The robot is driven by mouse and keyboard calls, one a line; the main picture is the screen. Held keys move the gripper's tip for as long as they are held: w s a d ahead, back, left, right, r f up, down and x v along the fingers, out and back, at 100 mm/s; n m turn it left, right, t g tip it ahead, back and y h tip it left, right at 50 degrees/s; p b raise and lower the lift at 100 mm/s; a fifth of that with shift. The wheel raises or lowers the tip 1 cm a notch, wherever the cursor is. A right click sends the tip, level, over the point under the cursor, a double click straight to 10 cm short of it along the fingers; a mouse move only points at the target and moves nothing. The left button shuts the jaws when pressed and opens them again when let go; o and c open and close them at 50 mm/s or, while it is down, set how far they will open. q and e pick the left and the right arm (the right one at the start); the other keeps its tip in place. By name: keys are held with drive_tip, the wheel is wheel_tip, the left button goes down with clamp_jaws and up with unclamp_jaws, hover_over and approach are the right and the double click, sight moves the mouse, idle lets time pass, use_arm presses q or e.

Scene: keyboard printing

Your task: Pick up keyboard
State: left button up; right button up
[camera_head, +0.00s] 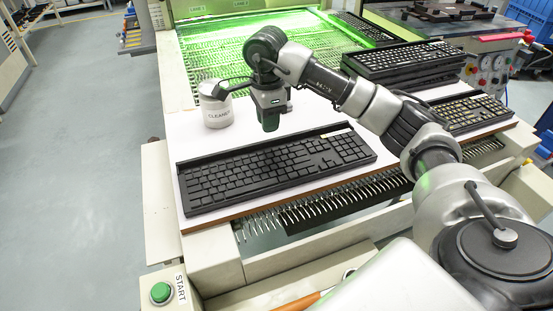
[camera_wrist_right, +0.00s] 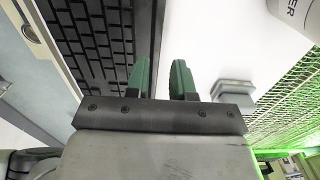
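A black keyboard (camera_head: 262,172) lies flat on the white work surface (camera_head: 240,133), with a small pale label near its far right edge. My right gripper (camera_head: 270,118) points down near the keyboard's far long edge. In the right wrist view, its two green fingers (camera_wrist_right: 160,80) are apart, with nothing clearly held between them. The keyboard (camera_wrist_right: 88,38) fills the upper left there, and its edge runs close to the left finger. Whether a finger touches the keyboard cannot be told. My left gripper is not in view.
A white cleaner canister (camera_head: 217,104) stands left of my right gripper. Stacked keyboards (camera_head: 403,60) and another keyboard (camera_head: 470,113) are to the right. A green-lit mesh conveyor (camera_head: 225,47) lies behind. Metal prongs and a START button (camera_head: 160,292) are in front.

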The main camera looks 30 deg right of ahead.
sight(269, 140)
drive_tip(key=f, duration=0.5)
drive_tip(key=shift+s+f, duration=0.15)
drive_tip(key=shift+s, duration=0.05)
drive_tip(key=shift+a, duration=0.1)
clamp_jaws()
